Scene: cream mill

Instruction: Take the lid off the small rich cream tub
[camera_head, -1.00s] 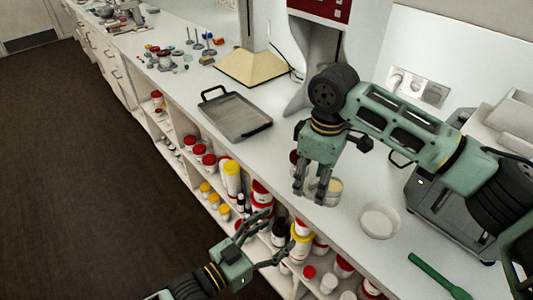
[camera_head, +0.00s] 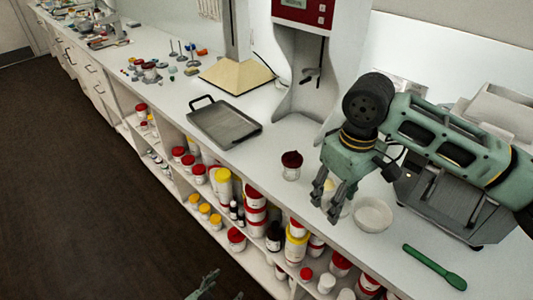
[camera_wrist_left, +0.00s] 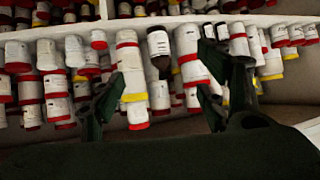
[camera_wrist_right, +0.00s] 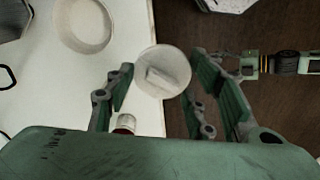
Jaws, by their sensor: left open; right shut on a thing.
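My right gripper (camera_head: 331,207) hangs over the counter at centre right, its fingers pointing down. It is shut on a pale, round, cream-coloured tub (camera_head: 346,208), partly hidden behind the fingers in the head view. In the right wrist view the tub's round top (camera_wrist_right: 162,72) shows between the fingertips, with a pale rectangular mark on it. I cannot tell whether that top is a lid. My left gripper (camera_head: 222,291) barely shows at the bottom edge of the head view. In the left wrist view its fingers (camera_wrist_left: 165,100) are spread and empty in front of the shelves.
A dark-red-topped jar (camera_head: 291,166) stands left of the right gripper. A white bowl (camera_head: 373,214) stands close on its right, with a green spatula (camera_head: 434,266) beyond. A grey tray (camera_head: 225,124) lies further left. Shelves under the counter hold many jars; counter between tray and jar is clear.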

